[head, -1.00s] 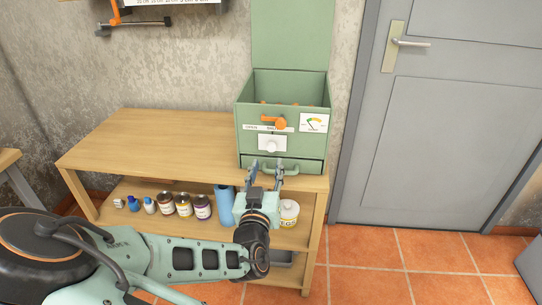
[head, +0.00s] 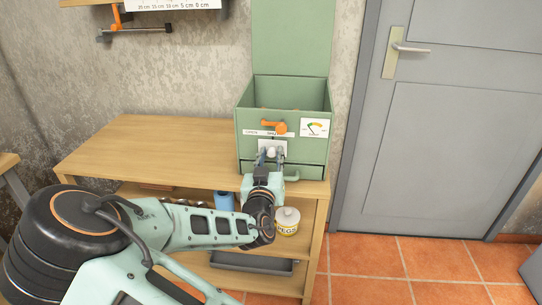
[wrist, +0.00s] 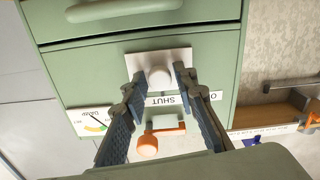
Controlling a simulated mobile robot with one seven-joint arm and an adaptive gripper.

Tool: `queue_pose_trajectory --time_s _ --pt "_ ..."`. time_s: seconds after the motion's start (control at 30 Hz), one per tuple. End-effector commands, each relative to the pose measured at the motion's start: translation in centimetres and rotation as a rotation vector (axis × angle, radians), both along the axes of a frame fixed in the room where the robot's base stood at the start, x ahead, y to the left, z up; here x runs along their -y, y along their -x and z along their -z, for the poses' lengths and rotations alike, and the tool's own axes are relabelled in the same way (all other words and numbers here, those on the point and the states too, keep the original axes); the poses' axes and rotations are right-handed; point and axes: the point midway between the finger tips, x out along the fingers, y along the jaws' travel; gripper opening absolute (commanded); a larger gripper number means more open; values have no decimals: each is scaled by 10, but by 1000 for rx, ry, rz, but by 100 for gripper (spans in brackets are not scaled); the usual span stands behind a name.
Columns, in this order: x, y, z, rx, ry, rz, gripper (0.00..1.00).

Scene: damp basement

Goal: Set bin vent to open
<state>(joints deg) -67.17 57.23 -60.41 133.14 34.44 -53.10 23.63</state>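The green bin (head: 245,147) stands on the wooden bench with its lid up. A white plate with a round white knob (wrist: 160,76) is on its front. Beside the knob is a label strip (wrist: 182,98); SHUT is printed close to the knob, and OPEN is toward the left end in the head view. An orange lever (head: 274,127) sits above the strip. My gripper (head: 271,155) is open in front of the plate. In the wrist view, its fingers (wrist: 159,76) stand either side of the knob, with small gaps showing. The knob is partly hidden in the head view.
A dial gauge (head: 314,128) is right of the lever. A drawer with a green handle (head: 291,178) lies below the plate. The bench top (head: 150,145) is clear to the left. A pegs jar (head: 287,221) and a blue roll (head: 223,201) stand on the lower shelf.

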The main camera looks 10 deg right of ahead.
Motion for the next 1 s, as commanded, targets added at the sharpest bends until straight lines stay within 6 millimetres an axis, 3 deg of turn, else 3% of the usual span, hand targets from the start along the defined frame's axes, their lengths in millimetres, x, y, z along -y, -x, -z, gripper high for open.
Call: queue_pose_trajectory --time_s 0.03,0.2,0.53,0.8,1.0 --pt "0 0 0 0 0 0 19" --pt "0 0 0 0 0 0 0" --pt "-3 -1 0 1 -1 -1 0" --pt "-49 -16 -2 3 -2 -4 0" --pt "-64 -21 0 1 -1 -2 0"
